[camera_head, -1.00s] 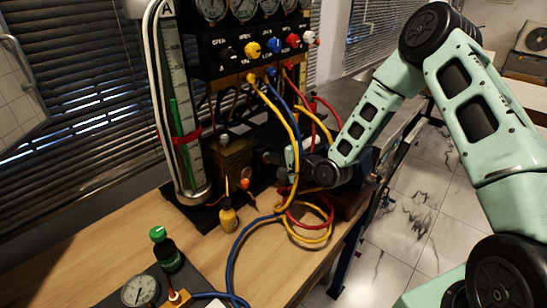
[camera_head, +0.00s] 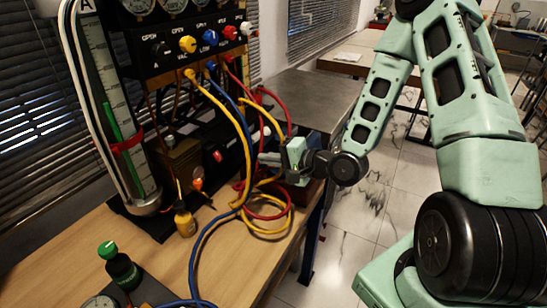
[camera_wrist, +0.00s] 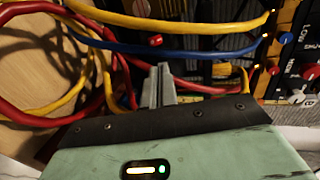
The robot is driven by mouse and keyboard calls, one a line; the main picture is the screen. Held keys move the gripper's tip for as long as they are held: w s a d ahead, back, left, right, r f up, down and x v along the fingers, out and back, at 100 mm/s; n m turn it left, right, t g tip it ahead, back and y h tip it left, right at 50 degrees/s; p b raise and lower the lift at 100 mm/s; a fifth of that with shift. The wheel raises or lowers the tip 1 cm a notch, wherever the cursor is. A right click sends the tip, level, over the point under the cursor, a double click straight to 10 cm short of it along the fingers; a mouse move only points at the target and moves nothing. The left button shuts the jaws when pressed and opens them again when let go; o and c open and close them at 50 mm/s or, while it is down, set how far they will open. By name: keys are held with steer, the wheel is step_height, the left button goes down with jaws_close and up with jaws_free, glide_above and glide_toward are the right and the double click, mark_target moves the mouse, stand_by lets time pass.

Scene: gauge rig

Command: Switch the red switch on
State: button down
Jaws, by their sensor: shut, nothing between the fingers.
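The red switch (camera_head: 218,156) is a small red piece on the dark unit behind the hoses, low on the rig. In the wrist view it seems to be the small red piece (camera_wrist: 155,41) just beyond the fingertips. Whether it is on or off is too small to tell. My gripper (camera_head: 264,159) is shut and empty, to the right of the switch, pointing left towards it, with hoses between in the head view. In the wrist view the closed fingers (camera_wrist: 163,70) are apart from the red piece.
Yellow (camera_head: 240,135), blue (camera_head: 247,155) and red hoses loop down between my gripper and the rig. A valve panel (camera_head: 190,45) with coloured knobs is above.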

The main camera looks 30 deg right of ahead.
steer(key=shift+p+v, duration=0.5)
steer(key=shift+v, duration=0.35)
steer(key=shift+r, duration=0.1)
steer(key=s+a+r+n+g+h, duration=0.1)
steer(key=s+a+n+g+h, duration=0.1)
steer(key=s+a+n+g, duration=0.3)
steer(key=s+a+n+g+h, duration=0.1)
steer(key=s+a+n+g, duration=0.15)
steer(key=a+n, duration=0.4)
steer(key=s+a+r+n+g+h, duration=0.1)
steer(key=s+r+n, duration=0.3)
steer(key=s, duration=0.5)
steer(key=s+a+r+n+g+h, duration=0.2)
steer(key=s+a+r+n+g, duration=0.2)
steer(key=s, duration=0.5)
steer(key=shift+r+g+h, duration=0.3)
steer(key=shift+r+g, duration=0.05)
steer(key=shift+r, duration=0.2)
